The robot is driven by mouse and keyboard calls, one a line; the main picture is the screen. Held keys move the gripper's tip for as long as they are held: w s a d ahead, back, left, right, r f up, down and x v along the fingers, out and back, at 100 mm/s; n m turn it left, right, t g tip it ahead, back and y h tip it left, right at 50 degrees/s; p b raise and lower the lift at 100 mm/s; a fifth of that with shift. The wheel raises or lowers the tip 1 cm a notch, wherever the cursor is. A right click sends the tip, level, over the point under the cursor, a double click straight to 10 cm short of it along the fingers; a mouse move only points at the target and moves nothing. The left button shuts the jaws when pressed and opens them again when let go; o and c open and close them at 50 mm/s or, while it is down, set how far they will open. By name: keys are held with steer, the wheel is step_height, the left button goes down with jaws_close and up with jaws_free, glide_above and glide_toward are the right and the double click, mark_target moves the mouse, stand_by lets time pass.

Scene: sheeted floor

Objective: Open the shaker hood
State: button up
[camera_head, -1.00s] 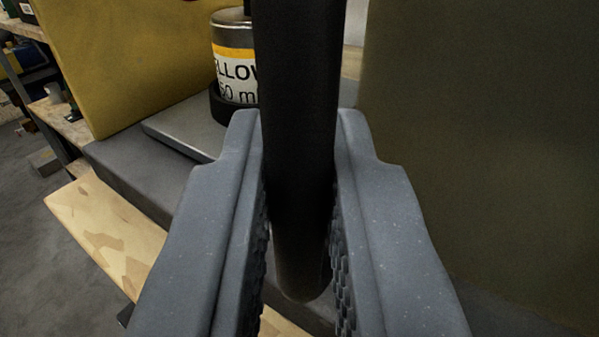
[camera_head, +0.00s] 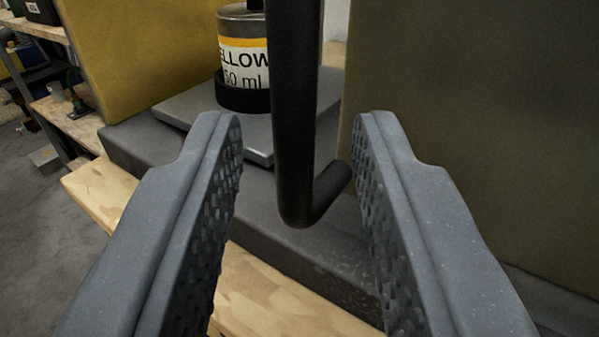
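My gripper (camera_head: 299,125) is open and empty, its two grey fingers spread wide. A black bar handle (camera_head: 294,110) runs down between the fingers, apart from both, and bends right at its lower end toward an olive-brown panel (camera_head: 475,120). The panel fills the right side and looks like part of the shaker hood. A yellow panel (camera_head: 150,55) stands at the left. Between the panels, a bottle (camera_head: 242,60) labelled "YELLOW" and "50 ml" sits in a black holder on a grey plate (camera_head: 185,112). The bottle's right part is hidden behind the handle.
The dark grey base (camera_head: 140,148) lies under the plate, on a wooden bench top (camera_head: 100,190). A shelf (camera_head: 75,125) with assorted items stands at the far left. Grey floor (camera_head: 45,230) shows at the lower left.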

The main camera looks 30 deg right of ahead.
steer(key=b+v, duration=0.8)
steer(key=v, duration=0.2)
steer(key=shift+s+a, duration=0.15)
steer(key=shift+s, duration=0.2)
stand_by(0.4)
steer(key=a+r+n+y+p, duration=0.2)
steer(key=a+r+y+p, duration=0.15)
steer(key=a+r, duration=0.7)
steer(key=a+r+n+y+p, duration=0.3)
steer(key=a+r+y, duration=0.25)
steer(key=r, duration=1.05)
steer(key=s+a+r+p, duration=0.2)
steer(key=s+r, duration=0.5)
steer(key=r, duration=0.3)
steer(key=shift+n, duration=0.4)
